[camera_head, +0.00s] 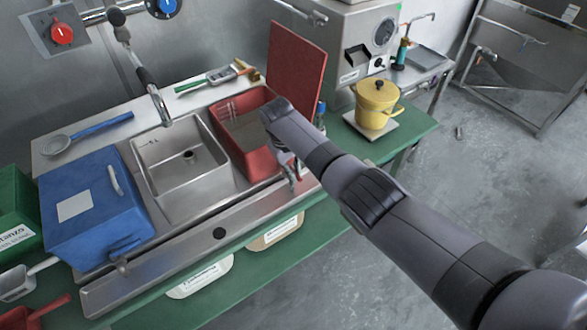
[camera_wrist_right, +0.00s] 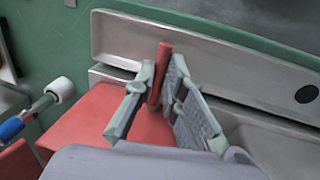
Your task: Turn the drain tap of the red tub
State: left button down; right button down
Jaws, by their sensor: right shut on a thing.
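The red tub (camera_head: 227,118) sits in the right part of the steel sink unit, partly hidden behind my right arm. It also fills the lower left of the right wrist view (camera_wrist_right: 88,115). My right gripper (camera_head: 291,177) is at the tub's front side, by the sink's front ledge. In the right wrist view its two fingers (camera_wrist_right: 162,70) stand on either side of a red, upright tap handle (camera_wrist_right: 160,72) and are shut on it. The tap's body is hidden. My left gripper is not in view.
A red panel (camera_head: 297,58) stands upright behind the red tub. A yellow pot (camera_head: 377,105) is to the right. The steel front ledge (camera_wrist_right: 230,65) lies close beyond the fingers.

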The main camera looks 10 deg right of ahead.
jog(key=c, duration=1.7)
grip_release()
jog(key=shift+o, duration=0.2)
notch_tip(320, 180, up, 12)
jog(key=s+a, duration=0.1)
jog(key=a, duration=0.1)
jog(key=shift+a+f, duration=0.1)
jog(key=shift+f, duration=0.05)
